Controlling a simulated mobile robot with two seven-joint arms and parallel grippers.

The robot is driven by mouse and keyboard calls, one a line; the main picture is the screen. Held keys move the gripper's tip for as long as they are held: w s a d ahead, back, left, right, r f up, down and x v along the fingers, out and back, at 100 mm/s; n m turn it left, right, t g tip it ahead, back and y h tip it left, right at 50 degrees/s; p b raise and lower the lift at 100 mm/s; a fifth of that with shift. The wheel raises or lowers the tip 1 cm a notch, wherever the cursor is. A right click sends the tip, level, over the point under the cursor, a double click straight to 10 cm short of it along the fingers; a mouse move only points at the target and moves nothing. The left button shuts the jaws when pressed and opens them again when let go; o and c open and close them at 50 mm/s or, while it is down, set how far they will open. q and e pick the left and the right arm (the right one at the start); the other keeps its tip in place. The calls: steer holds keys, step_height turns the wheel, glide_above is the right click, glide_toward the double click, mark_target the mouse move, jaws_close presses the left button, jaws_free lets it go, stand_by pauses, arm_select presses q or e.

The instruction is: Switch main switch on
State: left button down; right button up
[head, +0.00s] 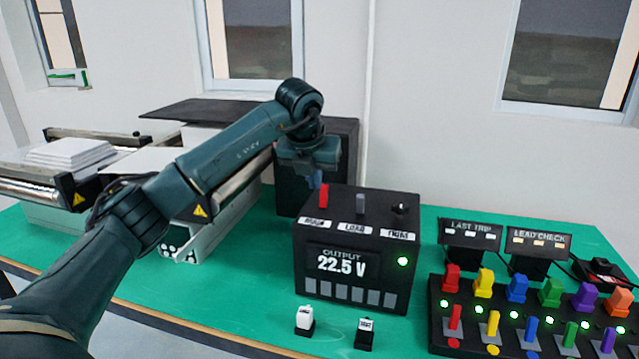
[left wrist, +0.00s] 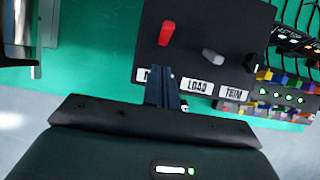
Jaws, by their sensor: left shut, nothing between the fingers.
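The red lever is behind the partly covered first label, the others behind LOAD and TRIM. My left gripper (head: 317,178) is shut and empty, just above and behind the red lever in the head view. In the left wrist view its fingers (left wrist: 165,88) overlap the first label, apart from the red lever (left wrist: 167,33). My right gripper is out of view.
Two small switches (head: 304,320) (head: 364,334) stand before the box. At right is a black panel (head: 436,325) with coloured plugs, levers and green lights, behind it the LAST TRIP (head: 470,232) and LEAD CHECK (head: 538,242) signs. A conveyor (head: 200,225) is at left.

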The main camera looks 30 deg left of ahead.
arm_select(q)
step_height(320, 180, up, 9)
steer(key=w, duration=0.1)
steer(key=shift+a, duration=0.15)
steer(key=shift+w, duration=0.1)
stand_by(0.3)
